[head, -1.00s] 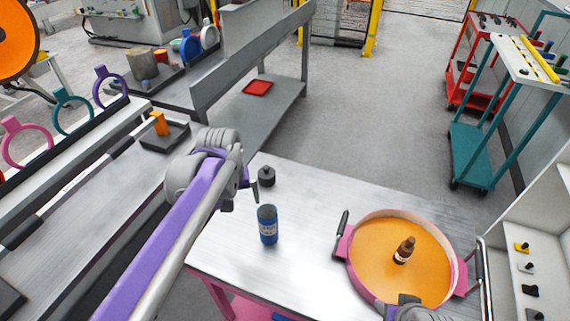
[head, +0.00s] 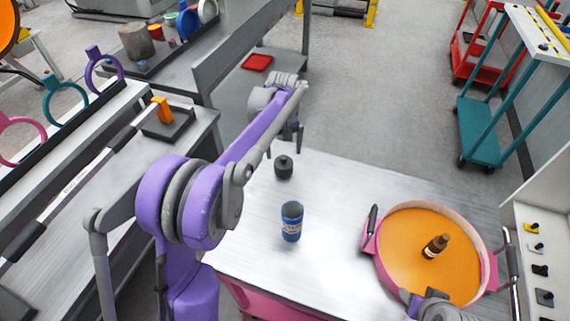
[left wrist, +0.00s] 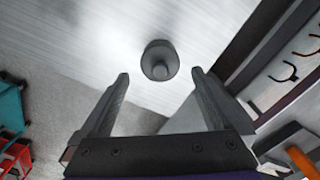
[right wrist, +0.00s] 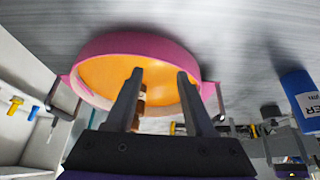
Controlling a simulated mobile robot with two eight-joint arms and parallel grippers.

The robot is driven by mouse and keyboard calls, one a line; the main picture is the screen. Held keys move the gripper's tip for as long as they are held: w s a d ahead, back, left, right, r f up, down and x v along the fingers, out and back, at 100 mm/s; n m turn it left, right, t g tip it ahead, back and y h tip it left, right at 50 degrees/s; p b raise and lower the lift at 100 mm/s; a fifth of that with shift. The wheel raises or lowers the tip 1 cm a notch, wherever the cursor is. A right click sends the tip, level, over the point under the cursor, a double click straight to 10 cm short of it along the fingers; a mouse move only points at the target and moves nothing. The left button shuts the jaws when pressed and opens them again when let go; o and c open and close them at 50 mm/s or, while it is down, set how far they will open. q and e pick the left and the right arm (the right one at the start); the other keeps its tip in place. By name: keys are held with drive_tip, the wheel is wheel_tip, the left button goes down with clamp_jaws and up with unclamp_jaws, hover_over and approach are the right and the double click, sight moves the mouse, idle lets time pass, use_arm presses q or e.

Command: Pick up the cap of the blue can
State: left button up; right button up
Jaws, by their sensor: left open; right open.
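The dark grey cap (head: 284,167) with a small knob stands on the light metal table, behind the open blue can (head: 291,222). In the left wrist view the cap (left wrist: 160,61) lies ahead of the fingertips, centred between their lines. My left gripper (left wrist: 160,80) is open and empty, above the table near the cap, not touching it. In the head view my left gripper (head: 290,135) is at the table's far edge, partly hidden by its arm. The blue can (right wrist: 301,98) also shows in the right wrist view.
A pink pan (head: 372,247) with an orange inside holds a brown bottle (head: 436,245) on the table's right side. A bench with a black tray (head: 172,128) is at the left. The table (head: 335,185) between can and pan is clear.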

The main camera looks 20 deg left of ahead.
sight(283, 157)
use_arm(q)
wheel_tip(283, 157, down, 7)
drive_tip(key=shift+w+a+r, duration=0.1)
drive_tip(key=shift+w, duration=0.05)
use_arm(e)
drive_tip(key=shift+w+r, duration=0.1)
drive_tip(key=shift+r, duration=0.1)
